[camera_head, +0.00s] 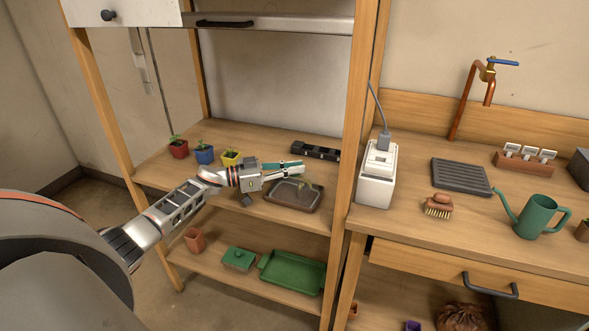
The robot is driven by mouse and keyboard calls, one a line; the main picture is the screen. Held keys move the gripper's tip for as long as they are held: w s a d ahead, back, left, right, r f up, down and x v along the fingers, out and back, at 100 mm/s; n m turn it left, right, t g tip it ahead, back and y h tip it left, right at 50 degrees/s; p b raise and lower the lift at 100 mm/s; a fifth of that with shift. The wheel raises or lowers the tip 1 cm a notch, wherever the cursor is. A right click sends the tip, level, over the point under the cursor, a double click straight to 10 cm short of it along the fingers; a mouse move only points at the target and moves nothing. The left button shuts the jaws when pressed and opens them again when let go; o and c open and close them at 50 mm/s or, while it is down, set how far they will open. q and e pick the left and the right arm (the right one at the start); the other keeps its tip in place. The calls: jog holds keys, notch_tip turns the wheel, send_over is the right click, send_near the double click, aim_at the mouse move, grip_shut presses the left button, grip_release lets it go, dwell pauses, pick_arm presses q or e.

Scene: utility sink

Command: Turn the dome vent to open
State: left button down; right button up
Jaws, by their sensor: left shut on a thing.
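A dark seedling tray (283,205) with small sprouts sits on the middle shelf of the wooden rack. A clear dome seems to cover it, but its outline is hard to make out. My left gripper (301,171) reaches in from the left, just above the tray's back part. Its fingers are shut on the dome vent at the top of the dome. The vent is mostly hidden between the fingers, and its turn position cannot be made out. My right gripper is not in view.
A black strip-like object (316,150) lies behind the tray. A wooden post (350,160) and a white plugged-in device (377,175) stand to the right. A green tray (292,272) lies on the shelf below.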

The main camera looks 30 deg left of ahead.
pick_arm(q)
jog(key=shift+f, duration=0.1)
dwell(0.8)
jog(key=c, duration=2.1)
grip_release()
jog(key=v, duration=1.2)
